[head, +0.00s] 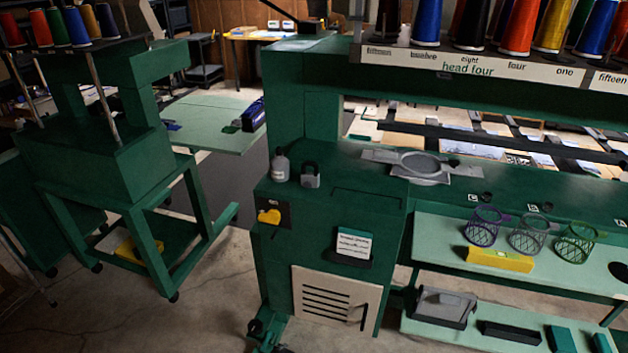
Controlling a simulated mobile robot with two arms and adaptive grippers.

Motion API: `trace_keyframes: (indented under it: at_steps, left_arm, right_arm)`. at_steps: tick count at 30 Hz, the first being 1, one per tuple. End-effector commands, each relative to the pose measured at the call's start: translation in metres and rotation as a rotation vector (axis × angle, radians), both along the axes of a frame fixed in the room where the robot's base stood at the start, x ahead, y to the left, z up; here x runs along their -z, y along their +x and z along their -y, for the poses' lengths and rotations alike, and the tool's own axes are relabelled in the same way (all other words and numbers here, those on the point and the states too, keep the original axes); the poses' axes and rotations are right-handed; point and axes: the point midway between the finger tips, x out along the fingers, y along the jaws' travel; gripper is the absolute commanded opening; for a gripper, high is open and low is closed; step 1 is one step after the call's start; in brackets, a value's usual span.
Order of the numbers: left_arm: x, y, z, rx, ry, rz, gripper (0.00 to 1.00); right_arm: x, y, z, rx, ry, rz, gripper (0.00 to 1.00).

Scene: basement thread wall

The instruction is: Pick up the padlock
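The padlock (311,180) is small and grey with a dark shackle. It stands upright on the left end of the green machine's flat top, close to the front edge. A grey bottle (280,166) with a dark cap stands just left of it, with a narrow gap between them. Neither of my grippers shows in the head view.
A grey round hoop frame (421,165) lies on the machine top (365,185) to the right. Thread cones (521,27) stand on a rack above. A lower shelf holds mesh cups (528,232) and a yellow box (499,260). Concrete floor (200,315) lies open at front left.

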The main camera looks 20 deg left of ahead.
Motion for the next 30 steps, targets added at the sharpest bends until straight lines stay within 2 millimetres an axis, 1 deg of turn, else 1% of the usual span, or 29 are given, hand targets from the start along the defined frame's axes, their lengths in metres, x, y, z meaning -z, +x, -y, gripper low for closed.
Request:
trace_keyframes:
  at_steps: [1, 2, 3, 5, 6, 8, 9, 11, 12, 15, 18, 21, 23, 25, 30]
  left_arm:
    - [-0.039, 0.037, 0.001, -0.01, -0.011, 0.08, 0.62]
    - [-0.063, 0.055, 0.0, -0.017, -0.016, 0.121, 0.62]
    - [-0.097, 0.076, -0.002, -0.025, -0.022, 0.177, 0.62]
    - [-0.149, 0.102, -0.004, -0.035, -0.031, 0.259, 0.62]
    - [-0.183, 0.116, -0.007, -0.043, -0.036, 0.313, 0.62]
    - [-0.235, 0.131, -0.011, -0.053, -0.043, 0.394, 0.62]
    - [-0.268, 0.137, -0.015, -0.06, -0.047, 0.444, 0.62]
    - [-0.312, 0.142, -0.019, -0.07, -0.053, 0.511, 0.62]
    - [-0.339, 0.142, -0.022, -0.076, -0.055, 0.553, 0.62]
    - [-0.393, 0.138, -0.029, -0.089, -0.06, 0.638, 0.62]
    - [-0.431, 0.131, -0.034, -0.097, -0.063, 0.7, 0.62]
    - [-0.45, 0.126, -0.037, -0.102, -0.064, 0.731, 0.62]
    - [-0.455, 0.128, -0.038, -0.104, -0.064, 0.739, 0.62]
    - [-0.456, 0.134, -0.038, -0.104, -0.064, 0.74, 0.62]
    - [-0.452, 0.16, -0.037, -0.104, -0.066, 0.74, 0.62]
  right_arm:
    - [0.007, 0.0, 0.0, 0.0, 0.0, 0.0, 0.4]
    - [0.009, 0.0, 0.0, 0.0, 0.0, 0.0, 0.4]
    - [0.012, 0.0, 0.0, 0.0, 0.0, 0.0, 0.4]
    - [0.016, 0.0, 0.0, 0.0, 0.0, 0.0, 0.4]
    - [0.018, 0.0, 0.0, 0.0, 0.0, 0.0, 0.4]
    - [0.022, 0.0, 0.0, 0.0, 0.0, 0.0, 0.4]
    - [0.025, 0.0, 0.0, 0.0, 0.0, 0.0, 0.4]
    - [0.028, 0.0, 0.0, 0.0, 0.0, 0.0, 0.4]
    - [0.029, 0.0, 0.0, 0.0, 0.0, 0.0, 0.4]
    - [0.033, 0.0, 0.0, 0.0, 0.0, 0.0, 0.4]
    - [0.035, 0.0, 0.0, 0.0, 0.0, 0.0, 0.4]
    - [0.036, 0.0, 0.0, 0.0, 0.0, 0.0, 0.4]
    - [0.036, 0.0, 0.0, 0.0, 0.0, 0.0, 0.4]
    - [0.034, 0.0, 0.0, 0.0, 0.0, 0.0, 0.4]
    - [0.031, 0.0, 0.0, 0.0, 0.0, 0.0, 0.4]
